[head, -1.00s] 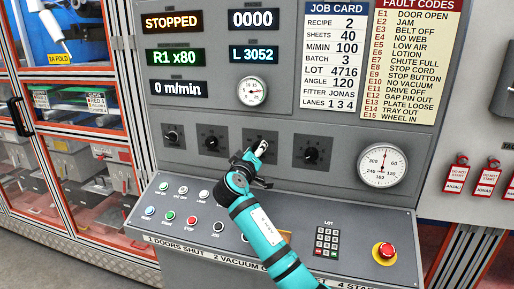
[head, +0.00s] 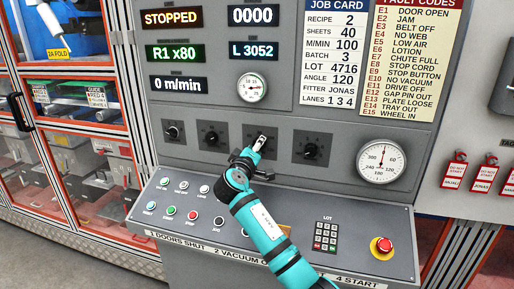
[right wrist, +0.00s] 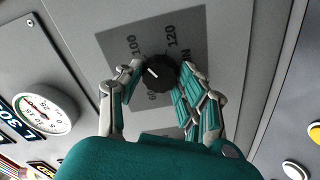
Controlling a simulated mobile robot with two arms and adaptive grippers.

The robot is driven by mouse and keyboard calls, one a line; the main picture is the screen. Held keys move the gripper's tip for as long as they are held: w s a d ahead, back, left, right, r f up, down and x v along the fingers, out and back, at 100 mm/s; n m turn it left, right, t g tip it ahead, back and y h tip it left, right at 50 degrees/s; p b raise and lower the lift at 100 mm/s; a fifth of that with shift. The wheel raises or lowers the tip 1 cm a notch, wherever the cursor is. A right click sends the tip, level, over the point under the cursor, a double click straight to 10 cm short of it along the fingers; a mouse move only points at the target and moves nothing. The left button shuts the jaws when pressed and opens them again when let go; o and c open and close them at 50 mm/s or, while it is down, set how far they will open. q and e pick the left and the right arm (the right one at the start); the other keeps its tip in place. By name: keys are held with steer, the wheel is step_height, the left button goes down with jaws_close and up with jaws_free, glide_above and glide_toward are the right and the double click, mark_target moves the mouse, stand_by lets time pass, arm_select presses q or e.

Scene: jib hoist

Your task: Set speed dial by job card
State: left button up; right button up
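The job card (head: 333,52) on the panel reads M/MIN 100, recipe 2, sheets 40, batch 3, angle 120. My right gripper (head: 254,156) is at the third dial plate (head: 270,132) in the row. In the right wrist view its open fingers (right wrist: 162,80) stand on both sides of a black dial knob (right wrist: 160,76); I cannot tell whether they touch it. The knob's white mark is toward its upper left. Numbers 100 and 120 show above the knob; a lower number is partly hidden by a finger. The speed readout (head: 179,85) shows 0 m/min. My left gripper is out of view.
Other dials (head: 211,136) flank this one; a further dial (head: 311,150) is on the right. A round gauge (head: 382,162), a keypad (head: 326,236), a red stop button (head: 383,246) and several push buttons (head: 171,211) are nearby. The status display (head: 171,18) reads STOPPED.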

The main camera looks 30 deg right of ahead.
steer(key=o, duration=0.4)
steer(key=v, duration=1.2)
steer(key=shift+f, duration=0.1)
